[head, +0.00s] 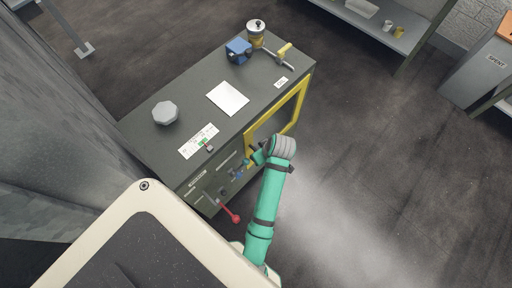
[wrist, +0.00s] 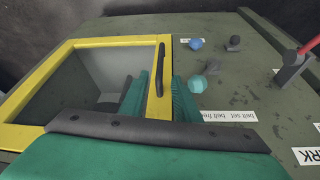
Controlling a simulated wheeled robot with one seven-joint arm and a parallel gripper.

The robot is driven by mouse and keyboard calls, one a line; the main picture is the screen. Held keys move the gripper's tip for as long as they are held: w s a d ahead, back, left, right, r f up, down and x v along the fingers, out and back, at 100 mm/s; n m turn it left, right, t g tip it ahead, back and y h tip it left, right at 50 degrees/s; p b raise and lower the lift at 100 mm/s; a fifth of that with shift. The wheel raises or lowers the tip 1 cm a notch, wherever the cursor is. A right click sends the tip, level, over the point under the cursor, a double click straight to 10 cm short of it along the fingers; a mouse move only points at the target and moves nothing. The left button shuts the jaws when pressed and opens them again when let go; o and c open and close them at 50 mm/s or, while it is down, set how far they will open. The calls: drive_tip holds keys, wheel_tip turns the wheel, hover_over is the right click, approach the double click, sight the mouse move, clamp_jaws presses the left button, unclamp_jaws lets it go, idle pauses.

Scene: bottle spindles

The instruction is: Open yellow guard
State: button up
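The yellow guard (head: 291,117) is a yellow frame around a dark pane, set in the front face of the grey-green cabinet (head: 147,131). It looks flush with that face. In the wrist view the guard (wrist: 24,95) fills the left side, with a black bar handle (wrist: 160,70) on its right-hand bar. My gripper (wrist: 160,98) is open, its two teal fingers apart. The handle shows between and beyond the fingers, with a gap on each side; I cannot tell its exact depth. In the head view my gripper (head: 258,157) is at the cabinet front, partly hidden by my arm.
Beside the guard are a blue knob (wrist: 196,44), a teal knob (wrist: 197,83), a dark knob (wrist: 233,43) and a red lever (wrist: 309,46). A blue block (head: 238,51) and a white sheet (head: 228,98) lie on the cabinet top. Floor in front is clear.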

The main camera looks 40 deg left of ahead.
drive_tip(key=x, duration=0.9)
drive_tip(key=shift+f, duration=0.15)
clamp_jaws()
